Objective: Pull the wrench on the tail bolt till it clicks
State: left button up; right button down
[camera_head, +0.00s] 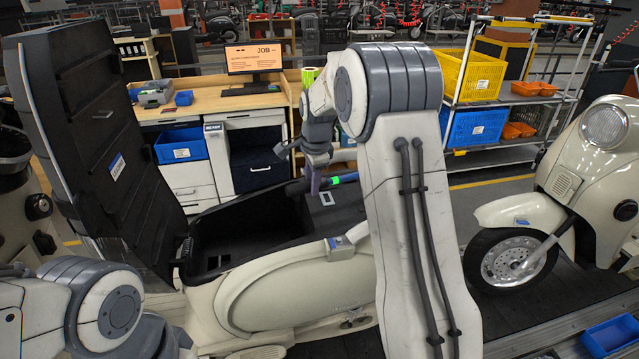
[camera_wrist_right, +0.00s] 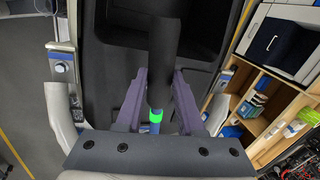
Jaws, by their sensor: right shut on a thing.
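The wrench shows in the right wrist view as a thick dark handle (camera_wrist_right: 164,50) with a glowing green ring (camera_wrist_right: 155,116) and a blue part below it. In the head view its green ring (camera_head: 347,178) shows over the rear of the cream scooter (camera_head: 290,290). My right gripper (camera_head: 314,180) is shut on the wrench, with its purple fingers on both sides of the handle in the wrist view (camera_wrist_right: 160,80).
The scooter's black seat lid (camera_head: 100,150) stands open over the empty-looking storage well (camera_head: 235,240). A workbench with a JOB screen (camera_head: 253,58) is behind. A rack with yellow (camera_head: 468,75) and blue bins stands behind right. Another cream scooter (camera_head: 520,215) is at the right.

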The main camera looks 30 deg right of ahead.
jog(key=s+n+b, duration=0.1)
jog(key=s+b, duration=0.1)
jog(key=s+d+n+b, duration=0.1)
jog(key=s+n+b, duration=0.1)
jog(key=s, duration=0.1)
jog(key=s+n+y+b, duration=0.1)
jog(key=s+b, duration=0.1)
jog(key=b, duration=0.1)
jog(key=shift+s+d+f, duration=0.15)
jog(key=shift+s+f, duration=0.05)
jog(key=shift+f, duration=0.1)
jog(key=s+d+n, duration=0.1)
jog(key=s+n, duration=0.1)
jog(key=s+d+n+y, duration=0.1)
jog(key=s+d+n, duration=0.1)
jog(key=s, duration=0.1)
jog(key=s+d+n, duration=0.1)
jog(key=s, duration=0.1)
jog(key=shift+s+d+r+n+g+y, duration=0.15)
jog(key=shift+d+r+n+g+y, duration=0.15)
jog(key=shift+d+r+n+g, duration=0.1)
jog(key=shift+s+f+b, duration=0.15)
jog(key=shift+f+b, duration=0.3)
jog(key=shift+f, duration=0.4)
jog(key=shift+r, duration=0.1)
jog(key=shift+s+a, duration=0.15)
jog(key=shift+f+b, duration=0.4)
jog(key=shift+f, duration=0.1)
